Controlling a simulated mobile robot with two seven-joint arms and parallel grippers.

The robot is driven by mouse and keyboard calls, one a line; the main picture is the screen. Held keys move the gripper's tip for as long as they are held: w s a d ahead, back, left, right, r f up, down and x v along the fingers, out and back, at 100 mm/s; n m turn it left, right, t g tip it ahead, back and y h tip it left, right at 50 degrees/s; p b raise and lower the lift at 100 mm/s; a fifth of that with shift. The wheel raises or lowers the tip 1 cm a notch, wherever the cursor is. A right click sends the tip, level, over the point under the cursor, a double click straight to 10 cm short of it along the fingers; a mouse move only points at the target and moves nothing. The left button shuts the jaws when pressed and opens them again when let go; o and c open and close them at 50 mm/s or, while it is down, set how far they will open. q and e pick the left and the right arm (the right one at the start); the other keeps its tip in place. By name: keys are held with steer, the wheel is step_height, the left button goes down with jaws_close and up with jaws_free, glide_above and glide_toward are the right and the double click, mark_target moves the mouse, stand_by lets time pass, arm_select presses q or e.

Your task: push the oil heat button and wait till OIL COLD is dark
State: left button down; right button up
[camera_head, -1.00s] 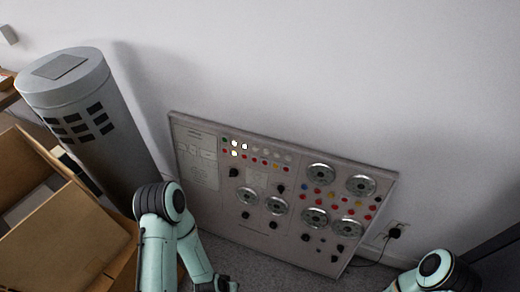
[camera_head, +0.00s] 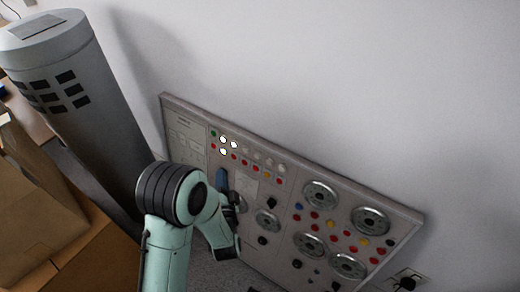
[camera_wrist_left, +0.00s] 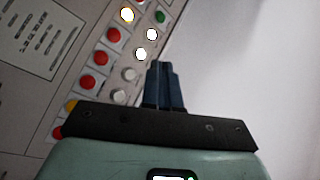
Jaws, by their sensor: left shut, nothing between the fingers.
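The grey control panel (camera_head: 350,205) leans against the wall. Near its upper left, three lamps glow white: two in the upper row (camera_head: 234,145) and one in the row below (camera_head: 223,151). The lit lamps (camera_wrist_left: 152,34), green button (camera_wrist_left: 160,17) and red buttons (camera_wrist_left: 86,82) show in the left wrist view. Labels are too small to read, so I cannot tell which is OIL COLD or oil heat. My left gripper (camera_head: 222,180), also in the wrist view (camera_wrist_left: 164,70), is shut and empty before the panel; contact is unclear.
A grey cylinder (camera_head: 75,120) with dark vents stands left of the panel. Cardboard boxes (camera_head: 35,200) are at the lower left. Several round metal dials (camera_head: 320,194) and knobs fill the panel's right part. A wall socket (camera_head: 407,280) is at the lower right.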

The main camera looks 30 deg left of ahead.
mark_target(245, 151)
arm_select(q)
steer(key=shift+w+r+y, duration=0.15)
steer(key=shift+r+y, duration=0.15)
steer(key=shift+r, duration=0.4)
arm_select(e)
steer(key=shift+w+d+f, duration=0.2)
steer(key=shift+w, duration=0.2)
arm_select(q)
steer(key=w+f+b, duration=0.2)
steer(key=w, duration=0.6)
steer(key=shift+w+d, duration=0.35)
arm_select(e)
steer(key=shift+t+h, duration=0.3)
steer(key=shift+t, duration=0.2)
steer(key=shift+w+d+f, duration=0.4)
steer(key=shift+w+f, duration=0.25)
steer(key=shift+w, duration=0.15)
steer(key=shift+w+d+f, duration=0.35)
steer(key=shift+w+f, duration=0.25)
steer(key=shift+w, duration=0.15)
arm_select(q)
steer(key=shift+w, duration=0.1)
steer(key=shift+w, duration=0.3)
